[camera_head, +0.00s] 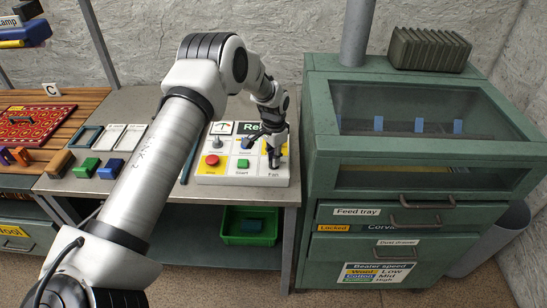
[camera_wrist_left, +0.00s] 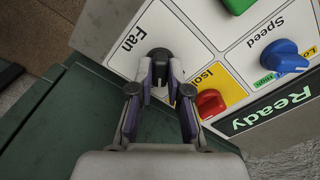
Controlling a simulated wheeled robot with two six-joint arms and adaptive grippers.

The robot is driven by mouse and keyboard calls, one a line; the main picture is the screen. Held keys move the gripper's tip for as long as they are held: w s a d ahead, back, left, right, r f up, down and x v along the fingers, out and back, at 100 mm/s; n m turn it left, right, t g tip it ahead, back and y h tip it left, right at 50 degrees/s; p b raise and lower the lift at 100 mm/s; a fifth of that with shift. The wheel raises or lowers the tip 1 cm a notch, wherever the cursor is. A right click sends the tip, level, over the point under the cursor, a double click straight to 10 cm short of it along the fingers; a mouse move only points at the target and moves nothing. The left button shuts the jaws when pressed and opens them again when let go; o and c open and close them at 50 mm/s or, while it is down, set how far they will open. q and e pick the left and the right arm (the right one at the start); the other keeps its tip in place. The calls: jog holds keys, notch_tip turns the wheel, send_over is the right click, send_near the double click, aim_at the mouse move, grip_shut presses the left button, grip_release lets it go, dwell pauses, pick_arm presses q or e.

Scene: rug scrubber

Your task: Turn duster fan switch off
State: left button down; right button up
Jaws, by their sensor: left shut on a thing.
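The duster fan switch (camera_wrist_left: 160,56) is a black knob on a round base, beside the printed word "Fan" on the white control panel (camera_head: 238,179). My left gripper (camera_wrist_left: 161,78) is shut on this knob, with one finger on each side of it in the left wrist view. In the head view my left gripper (camera_head: 274,158) comes down onto the panel's right side, just above the "Fan" label, and hides most of the knob. The knob's exact pointing direction cannot be told. My right gripper is not in view.
A red isolator knob (camera_wrist_left: 210,103) and a blue speed knob (camera_wrist_left: 284,56) sit close to the gripper. A green start button (camera_head: 243,163) and a red button (camera_head: 212,160) share the panel. A green cabinet (camera_head: 312,150) stands close on the right.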

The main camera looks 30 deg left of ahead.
pick_arm(q)
jog(key=n, duration=1)
dwell(0.5)
jog(key=c, duration=1.1)
grip_release()
jog(key=shift+f, duration=0.1)
notch_tip(320, 180, up, 12)
jog(key=shift+w, duration=0.1)
